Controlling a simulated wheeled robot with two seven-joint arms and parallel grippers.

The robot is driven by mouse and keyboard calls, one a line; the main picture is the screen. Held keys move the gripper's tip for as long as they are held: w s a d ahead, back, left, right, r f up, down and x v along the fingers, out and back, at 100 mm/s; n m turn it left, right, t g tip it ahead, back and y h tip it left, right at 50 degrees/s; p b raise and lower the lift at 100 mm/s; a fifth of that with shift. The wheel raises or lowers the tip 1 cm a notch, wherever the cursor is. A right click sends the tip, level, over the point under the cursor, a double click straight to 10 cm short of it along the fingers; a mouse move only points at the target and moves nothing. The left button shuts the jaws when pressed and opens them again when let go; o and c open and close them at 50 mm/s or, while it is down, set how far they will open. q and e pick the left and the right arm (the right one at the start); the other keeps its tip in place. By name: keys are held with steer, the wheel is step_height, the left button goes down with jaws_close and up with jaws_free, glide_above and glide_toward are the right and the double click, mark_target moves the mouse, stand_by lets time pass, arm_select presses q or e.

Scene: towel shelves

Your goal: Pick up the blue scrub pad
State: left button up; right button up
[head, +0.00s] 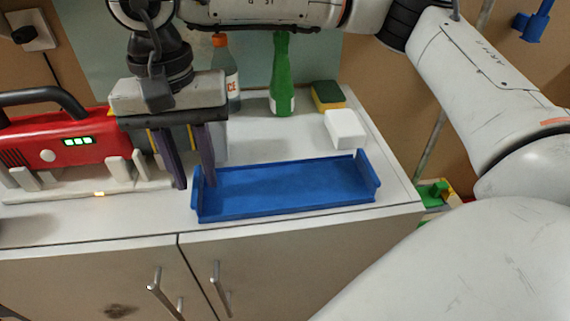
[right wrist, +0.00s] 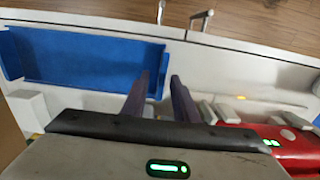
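I cannot make out a blue scrub pad for certain in either view. The clear blue thing is a shallow blue tray (head: 285,187) on the white counter, also at the upper left of the right wrist view (right wrist: 85,60). My right gripper (head: 189,186) points down just left of the tray's left end, its two dark fingers apart with nothing seen between them. The fingers also show in the right wrist view (right wrist: 158,85). The gripper hides part of the counter behind it, where a thin yellow edge (head: 153,141) shows. My left gripper is not in view.
A red device (head: 65,143) and a pale slotted rack (head: 100,185) stand left of the gripper. Behind the tray are a green bottle (head: 281,80), a clear bottle (head: 232,80), a yellow-green sponge (head: 328,95) and a white block (head: 345,129). Cabinet doors with handles (head: 220,290) are below.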

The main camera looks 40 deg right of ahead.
steer(key=shift+f, duration=1.2)
jaws_close()
